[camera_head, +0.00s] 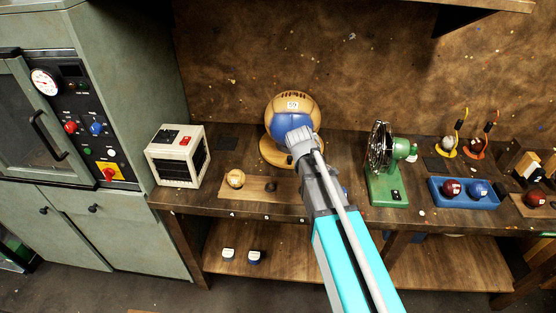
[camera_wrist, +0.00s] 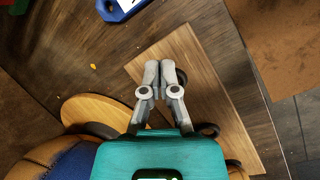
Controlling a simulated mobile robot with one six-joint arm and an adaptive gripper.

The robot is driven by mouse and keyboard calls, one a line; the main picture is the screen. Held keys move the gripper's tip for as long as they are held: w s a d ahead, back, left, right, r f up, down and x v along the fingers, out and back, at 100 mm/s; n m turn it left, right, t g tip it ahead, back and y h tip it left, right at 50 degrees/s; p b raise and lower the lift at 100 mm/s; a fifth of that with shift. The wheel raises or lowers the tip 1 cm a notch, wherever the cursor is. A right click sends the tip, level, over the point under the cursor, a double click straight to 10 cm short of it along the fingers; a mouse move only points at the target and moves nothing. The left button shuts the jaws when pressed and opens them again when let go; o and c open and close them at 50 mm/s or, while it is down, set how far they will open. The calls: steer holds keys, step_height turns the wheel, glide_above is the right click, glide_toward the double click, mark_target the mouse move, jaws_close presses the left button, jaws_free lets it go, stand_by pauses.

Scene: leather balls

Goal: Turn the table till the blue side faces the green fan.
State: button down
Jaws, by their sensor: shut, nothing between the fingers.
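A round wooden turntable (camera_head: 265,155) stands on the bench against the wall. On it sits a tan and blue leather ball (camera_head: 302,104) with a white number tag. Its blue side (camera_head: 284,124) faces the front of the bench, and the green fan (camera_head: 384,180) stands to its right. My arm's end covers the ball's lower right and part of the turntable in the head view. In the wrist view my gripper (camera_wrist: 167,66) is shut and empty over a wooden board, beside the turntable edge (camera_wrist: 92,108). The ball (camera_wrist: 42,152) shows at lower left there. I cannot tell whether anything touches it.
The wooden board (camera_head: 260,189) with a small tan ball (camera_head: 236,178) lies in front of the turntable. A white heater-like box (camera_head: 176,157) stands left. A blue tray (camera_head: 465,203) with two balls lies right of the fan. Bare bench shows between turntable and fan.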

steer(key=w+a+r+n+t+h, duration=0.2)
steer(key=w+a+n, duration=0.5)
steer(key=a, duration=0.5)
steer(key=n+t+h, duration=0.1)
steer(key=n+h, duration=0.1)
steer(key=n, duration=0.4)
glide_toward(288, 163)
steer(key=s+a+r, duration=0.3)
steer(key=a, duration=0.3)
steer(key=shift+f+m, duration=0.2)
steer(key=shift+m, duration=0.1)
steer(key=b+x, duration=0.8)
steer(key=x, duration=0.2)
steer(key=shift+w, duration=0.15)
steer(key=shift+w+d+r, duration=0.1)
steer(key=shift+w+d, duration=0.15)
steer(key=shift+d, duration=0.25)
steer(key=shift+w+d, duration=0.2)
steer(key=shift+d, duration=0.3)
steer(key=shift+w+d, duration=0.4)
steer(key=shift+d, duration=0.35)
